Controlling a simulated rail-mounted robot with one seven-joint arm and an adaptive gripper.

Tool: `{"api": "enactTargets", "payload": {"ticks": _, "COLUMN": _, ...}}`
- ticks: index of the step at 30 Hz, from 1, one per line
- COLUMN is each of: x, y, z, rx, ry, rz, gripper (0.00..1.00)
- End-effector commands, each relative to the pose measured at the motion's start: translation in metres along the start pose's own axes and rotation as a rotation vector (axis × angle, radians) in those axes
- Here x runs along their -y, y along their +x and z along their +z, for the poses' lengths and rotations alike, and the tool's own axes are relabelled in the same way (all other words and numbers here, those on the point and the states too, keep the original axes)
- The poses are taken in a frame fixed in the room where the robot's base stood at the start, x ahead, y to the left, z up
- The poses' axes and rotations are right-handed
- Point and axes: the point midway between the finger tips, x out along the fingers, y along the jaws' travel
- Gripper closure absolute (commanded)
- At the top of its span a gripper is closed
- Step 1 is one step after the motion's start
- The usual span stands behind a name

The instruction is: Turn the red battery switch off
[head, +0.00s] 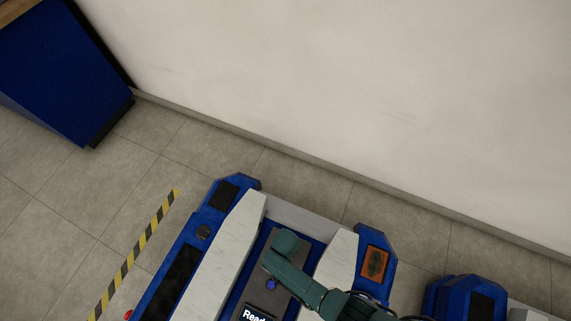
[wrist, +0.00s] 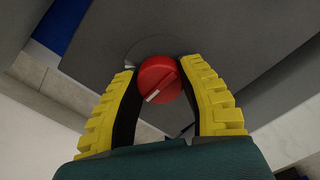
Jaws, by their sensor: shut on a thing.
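The red battery switch (wrist: 160,79) is a round red knob with a pale mark across its lower part, set on a dark grey panel (wrist: 225,40) in the wrist view. My gripper (wrist: 160,82) has ridged yellow fingers with dark inner pads, one on each side of the knob, shut on it. In the head view my green arm reaches down over a blue and white lift cart (head: 245,235). The switch and the fingertips do not show in the head view.
A second blue cart (head: 465,295) stands at the lower right. A pale wall (head: 330,90) runs behind the carts. A blue cabinet (head: 60,75) is at the upper left. A black and yellow floor stripe (head: 135,255) lies left of the cart, with open tiled floor around it.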

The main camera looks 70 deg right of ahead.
Motion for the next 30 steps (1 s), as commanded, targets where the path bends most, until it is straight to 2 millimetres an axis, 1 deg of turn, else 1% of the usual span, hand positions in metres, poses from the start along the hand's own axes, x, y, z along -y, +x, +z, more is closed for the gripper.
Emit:
{"api": "enactTargets", "payload": {"ticks": 1, "x": -0.001, "y": 0.001, "z": 0.003, "rx": 0.005, "ry": -0.004, "rz": 0.001, "gripper": 0.96}}
{"api": "enactTargets", "payload": {"ticks": 12, "x": -0.001, "y": 0.002, "z": 0.003, "rx": 0.005, "ry": -0.008, "rz": 0.001, "gripper": 0.96}}
{"api": "enactTargets", "payload": {"ticks": 13, "x": -0.001, "y": 0.002, "z": 0.003, "rx": 0.005, "ry": -0.008, "rz": 0.001, "gripper": 0.56}}
{"api": "enactTargets", "payload": {"ticks": 17, "x": -0.001, "y": 0.001, "z": 0.002, "rx": 0.004, "ry": -0.007, "rz": 0.001, "gripper": 0.32}}
{"api": "enactTargets", "payload": {"ticks": 18, "x": -0.001, "y": 0.001, "z": 0.002, "rx": 0.003, "ry": -0.007, "rz": 0.001, "gripper": 0.29}}
{"api": "enactTargets", "payload": {"ticks": 26, "x": 0.0, "y": 0.0, "z": 0.001, "rx": 0.001, "ry": -0.007, "rz": 0.0, "gripper": 0.29}}
{"api": "enactTargets", "payload": {"ticks": 30, "x": 0.0, "y": -0.01, "z": 0.0, "rx": 0.0, "ry": -0.007, "rz": 0.0, "gripper": 0.29}}
